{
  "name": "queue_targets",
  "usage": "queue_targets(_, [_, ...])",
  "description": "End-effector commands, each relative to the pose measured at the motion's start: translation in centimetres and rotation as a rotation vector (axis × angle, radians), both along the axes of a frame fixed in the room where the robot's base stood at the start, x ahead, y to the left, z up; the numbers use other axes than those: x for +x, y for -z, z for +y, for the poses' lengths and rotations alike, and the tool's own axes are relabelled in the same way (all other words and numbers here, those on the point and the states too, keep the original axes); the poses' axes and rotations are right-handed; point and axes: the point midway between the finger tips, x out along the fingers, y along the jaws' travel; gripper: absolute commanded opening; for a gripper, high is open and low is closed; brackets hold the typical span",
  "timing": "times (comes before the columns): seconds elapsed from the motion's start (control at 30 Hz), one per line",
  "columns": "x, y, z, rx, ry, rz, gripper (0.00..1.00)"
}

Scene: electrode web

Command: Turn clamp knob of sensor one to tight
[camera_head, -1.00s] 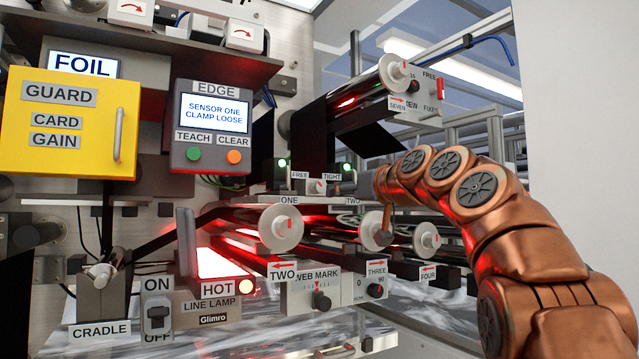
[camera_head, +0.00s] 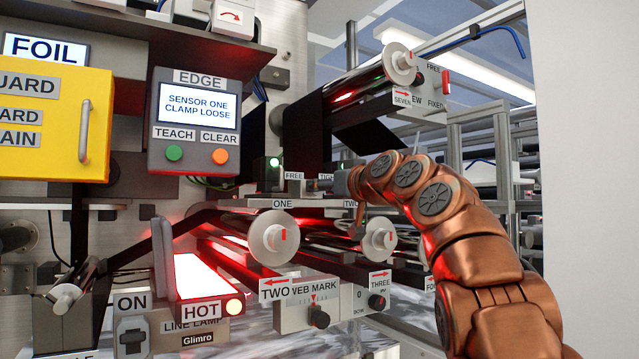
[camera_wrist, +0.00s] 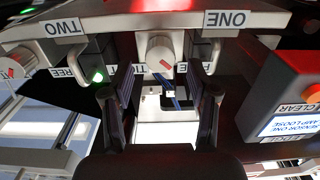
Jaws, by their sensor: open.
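The clamp knob of sensor one (camera_wrist: 160,52) is pale and round with a red mark. It sits between the ONE plate (camera_wrist: 228,19) and the TWO plate (camera_wrist: 64,27) in the upside-down wrist view. In the head view the knob (camera_head: 312,186) is small, between the FREE and TIGHT labels. My gripper (camera_wrist: 160,82) is open, its dark fingers on either side of the knob's line, with no visible grip. In the head view my gripper (camera_head: 341,184) is beside the TIGHT label, partly hidden by my wrist. The edge display (camera_head: 198,106) reads SENSOR ONE CLAMP LOOSE.
White rollers (camera_head: 276,237) and the WEB MARK unit (camera_head: 305,304) lie below the sensor rail. The edge box and yellow guard (camera_head: 40,122) stand to the left. In the wrist view the edge box (camera_wrist: 290,95) is close at the right.

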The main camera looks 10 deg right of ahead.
Motion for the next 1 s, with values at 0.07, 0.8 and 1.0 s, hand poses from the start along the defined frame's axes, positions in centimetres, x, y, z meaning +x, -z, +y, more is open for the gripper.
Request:
queue_targets(0.07, [1.0,-0.3,0.3,-0.002,0.0,0.002,0.59])
queue_targets(0.8, [2.9,0.1,0.9,0.0,0.0,0.002,0.35])
queue_targets(1.0, [2.9,0.1,0.9,0.0,0.0,0.002,0.14])
